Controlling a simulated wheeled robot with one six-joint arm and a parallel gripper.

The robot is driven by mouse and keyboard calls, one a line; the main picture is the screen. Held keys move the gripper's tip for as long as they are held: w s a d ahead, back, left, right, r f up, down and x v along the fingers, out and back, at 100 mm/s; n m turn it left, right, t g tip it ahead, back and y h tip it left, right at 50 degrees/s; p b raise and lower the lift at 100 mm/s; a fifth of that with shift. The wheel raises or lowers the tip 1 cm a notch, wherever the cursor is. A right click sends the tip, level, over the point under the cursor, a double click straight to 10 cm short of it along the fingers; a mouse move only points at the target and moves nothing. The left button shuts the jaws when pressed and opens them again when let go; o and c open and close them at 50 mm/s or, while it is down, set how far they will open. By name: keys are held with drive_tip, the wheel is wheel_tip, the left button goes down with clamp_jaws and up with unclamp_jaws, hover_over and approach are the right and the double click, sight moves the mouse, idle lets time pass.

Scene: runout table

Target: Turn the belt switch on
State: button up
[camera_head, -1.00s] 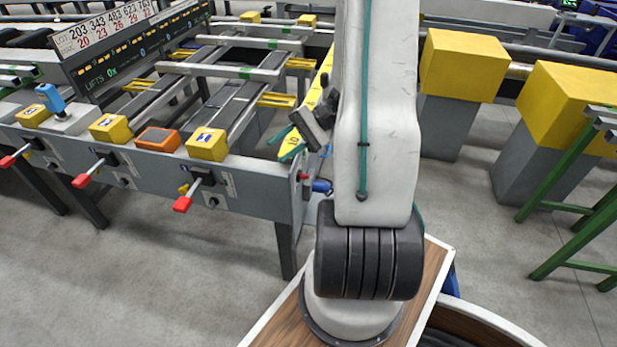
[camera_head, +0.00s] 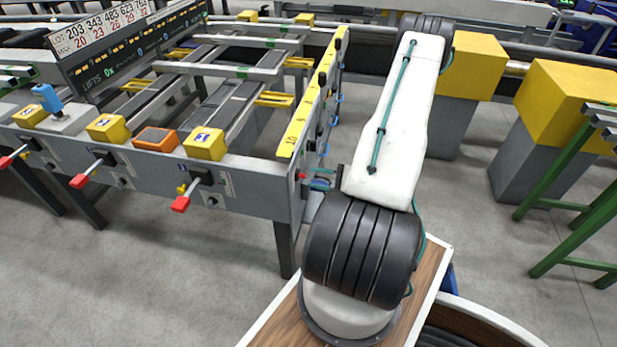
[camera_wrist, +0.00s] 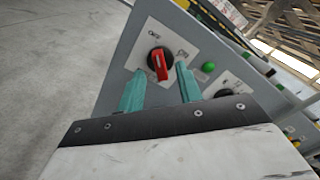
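The belt switch (camera_wrist: 158,64) shows in the wrist view as a black round knob with a red handle, on a white label plate on a grey panel. Its handle stands nearly upright in the picture, tilted slightly; the small label words are too blurred to read surely. My gripper (camera_wrist: 160,70) is open, with one teal finger on each side of the knob's lower part in the picture. I cannot tell whether the fingers touch it. In the head view, a teal finger (camera_head: 322,171) shows by the table's end face, and my arm hides most of the gripper.
A green button (camera_wrist: 208,67) and another black knob (camera_wrist: 225,94) sit to the right on the panel. The runout table (camera_head: 255,185) carries red-tipped levers (camera_head: 181,203) along its front. Yellow blocks (camera_head: 475,68) on grey stands are behind my arm. The floor in front is clear.

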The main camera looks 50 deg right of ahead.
sight(306, 176)
drive_tip(key=shift+x, duration=1.55)
clamp_jaws()
